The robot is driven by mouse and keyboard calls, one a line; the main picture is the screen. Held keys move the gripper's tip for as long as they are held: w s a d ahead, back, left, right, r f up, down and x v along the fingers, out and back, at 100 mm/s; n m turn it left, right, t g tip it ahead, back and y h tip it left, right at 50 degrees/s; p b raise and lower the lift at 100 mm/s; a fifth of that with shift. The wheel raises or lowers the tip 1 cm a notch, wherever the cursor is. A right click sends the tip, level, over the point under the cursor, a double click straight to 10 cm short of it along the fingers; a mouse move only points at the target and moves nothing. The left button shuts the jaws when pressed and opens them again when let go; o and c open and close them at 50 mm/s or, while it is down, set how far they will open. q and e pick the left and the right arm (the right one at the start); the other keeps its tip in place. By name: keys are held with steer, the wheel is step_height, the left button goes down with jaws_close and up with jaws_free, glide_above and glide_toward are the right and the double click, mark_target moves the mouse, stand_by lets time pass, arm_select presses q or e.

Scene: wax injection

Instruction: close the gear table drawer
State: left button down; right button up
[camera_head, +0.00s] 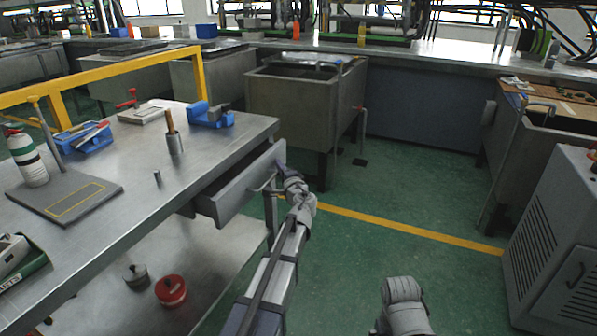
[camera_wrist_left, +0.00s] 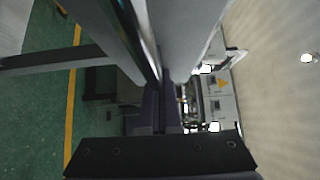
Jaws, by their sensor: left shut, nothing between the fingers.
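The gear table (camera_head: 215,150) is a metal bench at the left of the head view. Its drawer (camera_head: 235,192) is pulled out from the table's right side, with its grey front panel facing right and a handle (camera_head: 262,186) on it. My left gripper (camera_head: 281,170) is at the far end of the drawer front, close to the panel; I cannot tell whether it touches. In the left wrist view its fingers (camera_wrist_left: 165,108) are shut and empty, beside a large grey surface. My right gripper is out of view; only a part of my right arm shows at the bottom.
A red container (camera_head: 171,290) sits on the lower shelf. A grey cabinet (camera_head: 560,240) stands right. The green floor between is clear.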

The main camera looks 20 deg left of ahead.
arm_select(q)
steer(key=a, duration=0.8)
steer(key=shift+w+a, duration=0.1)
steer(key=shift+w, duration=0.25)
steer(key=shift+a, duration=0.1)
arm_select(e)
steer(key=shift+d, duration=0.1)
